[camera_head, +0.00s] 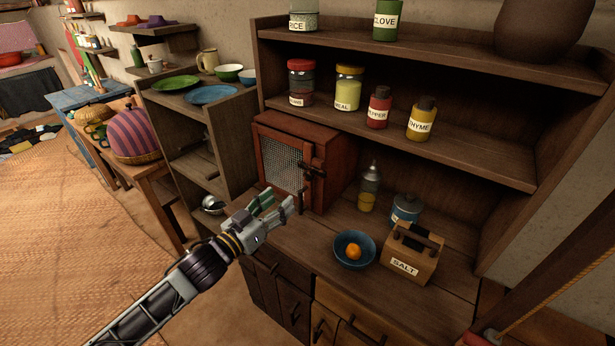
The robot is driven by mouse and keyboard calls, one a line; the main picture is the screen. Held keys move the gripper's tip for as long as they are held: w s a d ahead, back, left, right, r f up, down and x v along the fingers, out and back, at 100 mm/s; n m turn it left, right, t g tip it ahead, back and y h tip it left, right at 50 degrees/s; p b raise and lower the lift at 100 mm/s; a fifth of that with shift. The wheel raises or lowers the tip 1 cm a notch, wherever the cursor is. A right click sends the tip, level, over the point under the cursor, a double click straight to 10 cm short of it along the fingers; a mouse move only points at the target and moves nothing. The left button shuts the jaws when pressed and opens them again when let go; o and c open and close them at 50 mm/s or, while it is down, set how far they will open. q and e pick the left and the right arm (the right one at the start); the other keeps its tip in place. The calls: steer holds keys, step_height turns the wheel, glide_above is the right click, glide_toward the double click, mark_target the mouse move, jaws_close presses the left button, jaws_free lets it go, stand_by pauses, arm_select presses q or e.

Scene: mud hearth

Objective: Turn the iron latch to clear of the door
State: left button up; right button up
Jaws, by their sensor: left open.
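A small red-brown wooden cabinet (333,152) with a mesh-panelled door (282,165) stands on the counter, and the door looks shut. A dark iron latch (314,170) sits at the right edge of the door, near the cabinet's front corner, and looks roughly level across it. My left gripper (279,202) is open and empty, with pale green pads inside its fingers. It is in front of and below the door, lower left of the latch, and appears apart from both. My right gripper is out of view.
A shelf (480,163) with jars overhangs the back.

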arm_select(q)
steer(key=shift+w+n, duration=0.1)
steer(key=shift+n, duration=0.6)
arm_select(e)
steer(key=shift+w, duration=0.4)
arm_select(q)
steer(key=shift+w+d, duration=0.1)
